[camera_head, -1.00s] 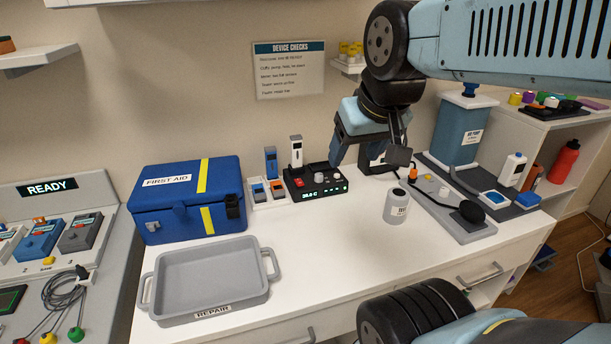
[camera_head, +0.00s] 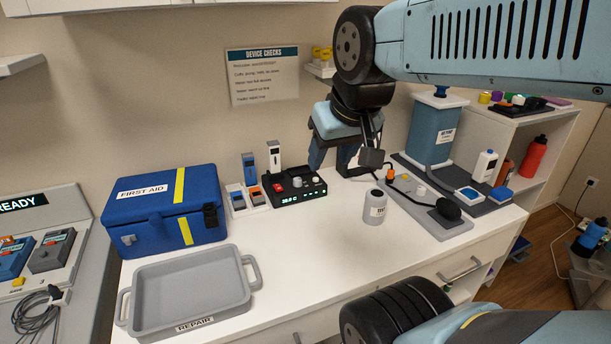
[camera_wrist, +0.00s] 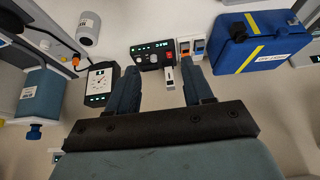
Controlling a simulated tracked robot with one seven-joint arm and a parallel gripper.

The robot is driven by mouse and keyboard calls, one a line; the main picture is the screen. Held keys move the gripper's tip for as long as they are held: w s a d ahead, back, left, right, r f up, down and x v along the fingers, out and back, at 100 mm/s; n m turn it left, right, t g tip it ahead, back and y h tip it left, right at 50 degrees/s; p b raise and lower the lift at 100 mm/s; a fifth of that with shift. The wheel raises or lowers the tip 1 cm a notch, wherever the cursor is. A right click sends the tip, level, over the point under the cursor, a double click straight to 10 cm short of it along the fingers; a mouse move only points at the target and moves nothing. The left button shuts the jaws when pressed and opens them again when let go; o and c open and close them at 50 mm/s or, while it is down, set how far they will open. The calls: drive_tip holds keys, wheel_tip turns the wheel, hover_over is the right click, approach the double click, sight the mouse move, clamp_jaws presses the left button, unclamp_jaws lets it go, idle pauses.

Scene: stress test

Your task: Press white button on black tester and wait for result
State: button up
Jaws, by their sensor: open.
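The black tester (camera_head: 292,194) stands on the white bench against the wall. It has a lit green display, a red button, a grey knob and a white button (camera_head: 316,181) at its right end. My gripper (camera_head: 332,163) is open and empty, with its fingers pointing down above and behind the tester's right end. In the wrist view the tester (camera_wrist: 147,49) lies just beyond my two spread fingers (camera_wrist: 162,68). One fingertip is near the white button (camera_wrist: 142,59) there; I cannot tell whether they touch.
Blue and white handhelds (camera_head: 273,153) stand close behind the tester. The bench front before the tester is clear.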

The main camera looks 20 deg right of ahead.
clamp_jaws()
idle(1.4)
